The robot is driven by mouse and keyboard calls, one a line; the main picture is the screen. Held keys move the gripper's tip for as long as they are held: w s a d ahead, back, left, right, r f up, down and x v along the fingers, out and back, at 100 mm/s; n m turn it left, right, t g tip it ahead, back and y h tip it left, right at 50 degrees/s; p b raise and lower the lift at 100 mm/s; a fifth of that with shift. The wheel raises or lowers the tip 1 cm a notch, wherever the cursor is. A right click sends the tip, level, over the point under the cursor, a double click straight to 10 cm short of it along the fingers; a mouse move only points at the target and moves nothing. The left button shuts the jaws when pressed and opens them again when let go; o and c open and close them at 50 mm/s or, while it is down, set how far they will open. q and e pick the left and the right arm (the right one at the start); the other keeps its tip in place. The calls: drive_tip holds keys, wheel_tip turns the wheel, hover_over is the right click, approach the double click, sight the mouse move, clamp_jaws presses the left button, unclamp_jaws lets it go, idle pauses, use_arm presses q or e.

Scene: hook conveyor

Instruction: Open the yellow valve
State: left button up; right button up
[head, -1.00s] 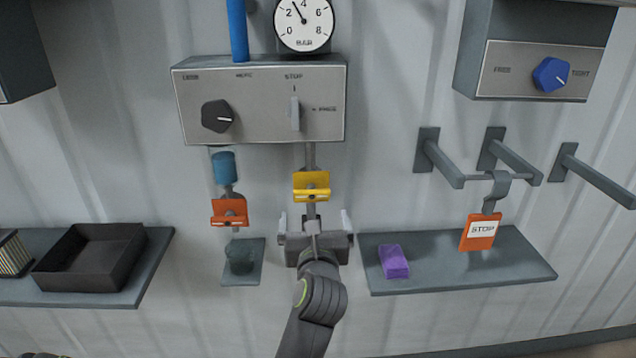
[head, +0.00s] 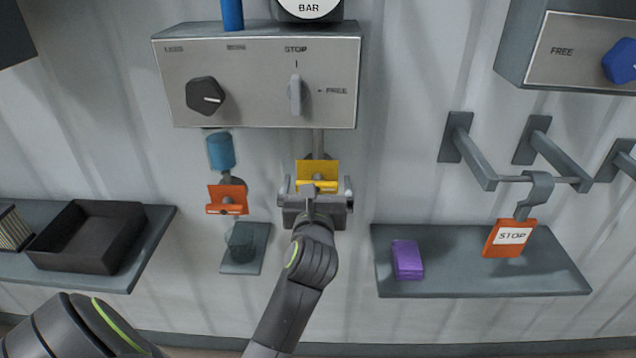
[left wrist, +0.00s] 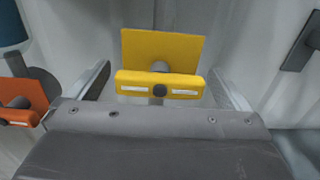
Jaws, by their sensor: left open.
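The yellow valve (head: 317,174) hangs on a grey pipe below the grey control box. It has a flat yellow plate and a yellow handle bar with a dark centre bolt. In the left wrist view the yellow valve (left wrist: 160,68) sits between the spread fingers, with its bar lying crosswise. My left gripper (head: 314,190) is open just in front of and below the valve; in the left wrist view its fingers (left wrist: 162,90) stand on both sides of the bar. I cannot tell whether they touch it. My right gripper is not in view.
An orange valve (head: 227,200) hangs to the left below a blue cylinder (head: 221,152). The control box (head: 260,108) is above. A right shelf (head: 470,282) holds a purple block (head: 407,259); an orange STOP tag (head: 510,238) hangs over it. A black tray (head: 85,238) is left.

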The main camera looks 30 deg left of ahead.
use_arm(q)
drive_tip(key=shift+c, duration=0.5)
drive_tip(key=c, duration=0.9)
drive_tip(key=shift+n, duration=0.4)
drive_tip(key=n+b, duration=0.1)
drive_tip(key=n, duration=0.2)
drive_tip(key=shift+n, duration=0.3)
drive_tip(key=n+b, duration=0.2)
drive_tip(key=n, duration=0.2)
drive_tip(key=shift+f+n, duration=0.1)
drive_tip(key=shift+n, duration=0.2)
drive_tip(key=n+b, duration=0.2)
drive_tip(key=n, duration=0.3)
drive_tip(key=shift+n+b, duration=0.85)
drive_tip(key=shift+n, duration=1.15)
